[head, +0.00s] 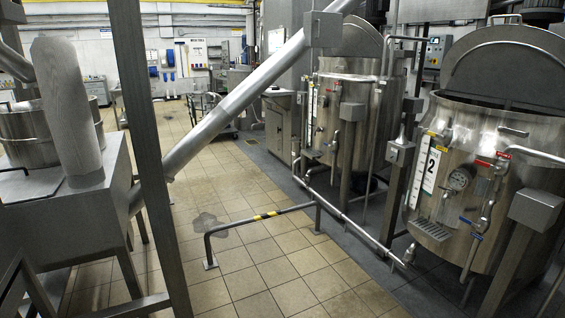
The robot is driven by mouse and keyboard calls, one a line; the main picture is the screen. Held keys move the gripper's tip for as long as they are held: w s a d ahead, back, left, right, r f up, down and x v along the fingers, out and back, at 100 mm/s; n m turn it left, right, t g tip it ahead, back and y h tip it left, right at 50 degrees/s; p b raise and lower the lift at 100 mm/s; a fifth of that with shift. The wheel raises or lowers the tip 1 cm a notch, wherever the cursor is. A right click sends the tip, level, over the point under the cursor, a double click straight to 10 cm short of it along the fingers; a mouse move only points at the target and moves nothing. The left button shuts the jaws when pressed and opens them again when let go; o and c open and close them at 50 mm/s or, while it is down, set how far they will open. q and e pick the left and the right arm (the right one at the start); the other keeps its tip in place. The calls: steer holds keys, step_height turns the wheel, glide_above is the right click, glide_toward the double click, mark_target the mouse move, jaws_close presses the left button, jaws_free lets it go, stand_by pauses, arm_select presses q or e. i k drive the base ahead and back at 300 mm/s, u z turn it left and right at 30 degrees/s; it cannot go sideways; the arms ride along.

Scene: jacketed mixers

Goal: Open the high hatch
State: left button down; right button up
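Neither of my grippers is in view. Which part is the high hatch, I cannot tell. The near jacketed mixer (455,135), marked 2, stands at the right, with a rounded metal lid (508,68) raised at its top and a dark opening in front of it. A second mixer (340,105) stands farther back, also with a raised rounded lid (362,42). At the left, an upright grey round-topped panel (66,110) stands on a metal housing (75,205), partly covering a round steel vessel (25,138).
A low pipe rail (240,222) with a yellow and black band stands on the tiled floor. A thick sloping pipe (235,100) and a dark post (150,150) cross the left side. The tiles (285,262) between the machines are mostly clear, with a dark stain.

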mark_target(326, 27)
steer(key=i, duration=2.2)
